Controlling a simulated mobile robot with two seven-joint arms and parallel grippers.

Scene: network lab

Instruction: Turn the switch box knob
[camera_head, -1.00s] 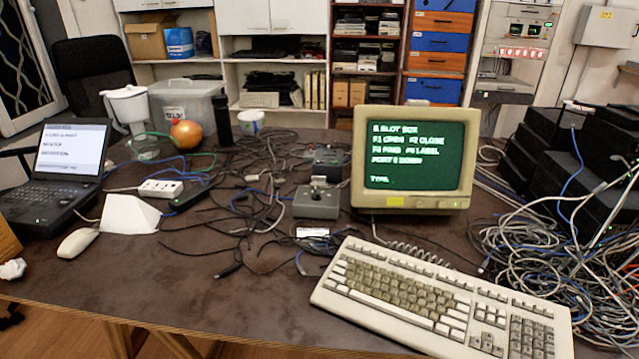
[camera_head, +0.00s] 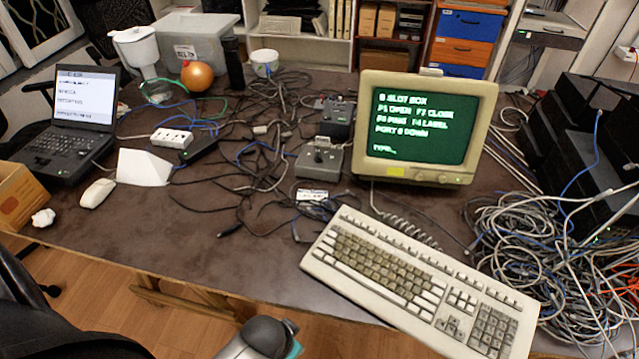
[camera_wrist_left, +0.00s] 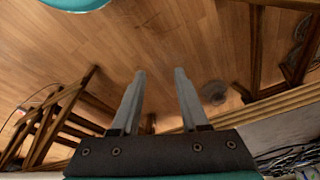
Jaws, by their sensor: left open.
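The switch box (camera_head: 319,161) is a small grey box with a knob (camera_head: 322,143) on its top. It sits on the brown table left of the green-screen monitor, with cables around it. A second, darker box (camera_head: 335,119) stands just behind it. My left gripper (camera_wrist_left: 157,72) is open and empty in the left wrist view, with the wooden floor and table legs beyond its fingers. Part of my arm shows at the bottom of the head view, below the table's front edge and far from the switch box. My right gripper is not in view.
A beige keyboard (camera_head: 420,283) lies in front of the monitor (camera_head: 428,130). Tangled cables (camera_head: 540,250) fill the table's right side. A laptop (camera_head: 68,125), white mouse (camera_head: 97,193) and power strip (camera_head: 172,138) are at the left. The front left-middle of the table (camera_head: 170,235) is mostly clear.

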